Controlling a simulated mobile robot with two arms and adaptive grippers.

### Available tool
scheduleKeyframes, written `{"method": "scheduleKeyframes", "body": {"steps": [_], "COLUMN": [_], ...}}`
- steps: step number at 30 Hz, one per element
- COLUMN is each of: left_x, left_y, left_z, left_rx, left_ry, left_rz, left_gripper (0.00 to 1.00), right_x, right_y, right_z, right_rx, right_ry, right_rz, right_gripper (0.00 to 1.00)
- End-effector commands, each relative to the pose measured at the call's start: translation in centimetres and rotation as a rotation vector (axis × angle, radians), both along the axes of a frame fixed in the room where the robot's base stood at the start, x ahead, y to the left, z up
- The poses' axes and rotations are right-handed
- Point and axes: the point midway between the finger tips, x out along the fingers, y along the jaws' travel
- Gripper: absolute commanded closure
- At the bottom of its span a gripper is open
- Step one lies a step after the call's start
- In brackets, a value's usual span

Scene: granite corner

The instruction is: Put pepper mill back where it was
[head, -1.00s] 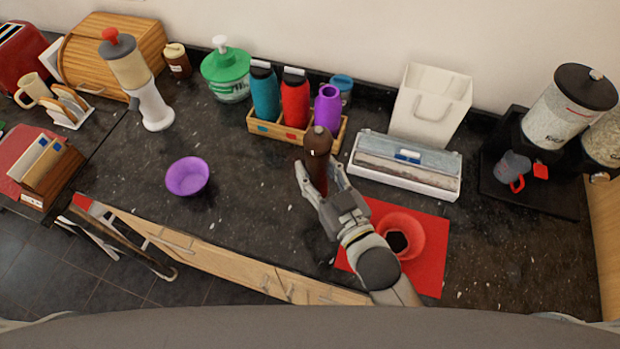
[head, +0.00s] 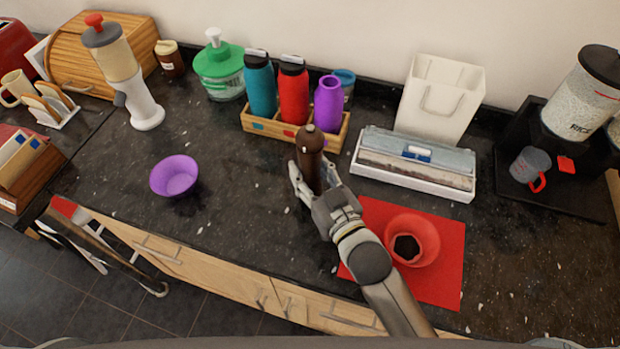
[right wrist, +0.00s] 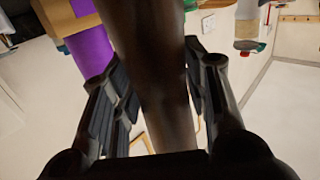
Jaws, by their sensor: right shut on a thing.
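The pepper mill (head: 310,152) is dark brown with a rounded top knob and looks upright in the head view. My right gripper (head: 308,182) is shut around its lower body, in front of the wooden bottle crate. The right wrist view shows the mill's brown shaft (right wrist: 150,70) between the two fingers (right wrist: 155,100). The mill's base is hidden by the gripper, so I cannot tell whether it touches the counter. My left gripper is not in view.
The wooden crate (head: 256,124) holds a teal, a red and a purple bottle behind the mill. A white wrap box (head: 410,181) stands right of it. A red bowl (head: 425,232) sits on a red mat (head: 437,291). A purple bowl (head: 175,176) is left, with clear counter between.

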Motion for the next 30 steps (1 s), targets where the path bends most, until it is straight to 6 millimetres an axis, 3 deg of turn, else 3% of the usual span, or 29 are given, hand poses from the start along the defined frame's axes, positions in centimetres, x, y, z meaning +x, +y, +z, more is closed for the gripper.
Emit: {"method": "scheduleKeyframes", "body": {"steps": [2,26,27,30], "left_x": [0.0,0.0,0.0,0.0], "left_y": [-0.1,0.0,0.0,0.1], "left_z": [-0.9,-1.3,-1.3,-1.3], "left_rx": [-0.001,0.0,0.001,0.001], "left_ry": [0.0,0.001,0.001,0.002], "left_rz": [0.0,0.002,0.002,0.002], "left_gripper": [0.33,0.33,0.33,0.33], "right_x": [0.0,0.0,0.0,0.0], "right_y": [0.0,0.0,0.0,0.0], "right_z": [-0.7,-1.7,-1.8,-1.9], "right_rx": [0.001,0.0,-0.001,-0.001], "right_ry": [-0.004,-0.003,0.0,0.0], "right_rz": [0.0,0.0,0.0,0.0], "right_gripper": [0.89,0.89,0.55,0.42]}}
